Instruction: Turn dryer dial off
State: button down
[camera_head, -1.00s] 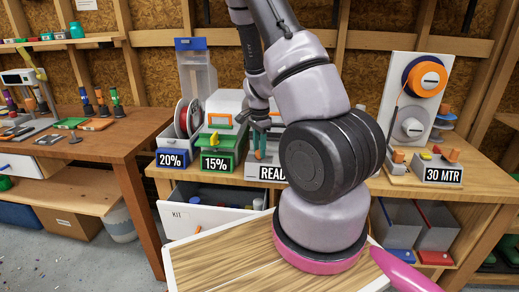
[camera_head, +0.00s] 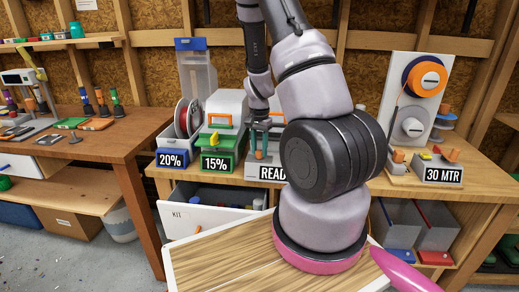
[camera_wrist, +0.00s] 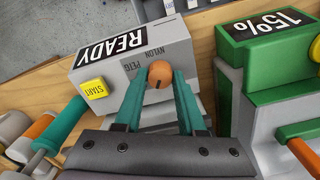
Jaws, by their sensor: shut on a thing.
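The grey dryer box labelled READY (camera_head: 267,173) stands on the middle bench, partly hidden behind my arm. In the wrist view the box (camera_wrist: 187,57) appears upside down, with a yellow START button (camera_wrist: 95,88) and the words NYLON and PETG beside its dial. The orange dial (camera_wrist: 160,70) is round with a small dark mark. My gripper (camera_wrist: 160,80) has its teal fingers on both sides of the dial and is shut on it. In the head view my gripper (camera_head: 261,153) is at the box's top.
The green 15% box (camera_head: 216,161) stands close to the left of the dryer, with the blue 20% box (camera_head: 173,158) beyond it. The 30 MTR box (camera_head: 439,173) is at the right. An open drawer (camera_head: 188,220) juts out below the bench.

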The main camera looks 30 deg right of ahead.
aim_at(259, 151)
jog(key=n, duration=0.6)
jog(key=shift+n, duration=0.3)
dwell(0.4)
jog(key=c, duration=0.5)
grip_release()
jog(key=shift+r, duration=0.1)
notch_tip(259, 151, up, 11)
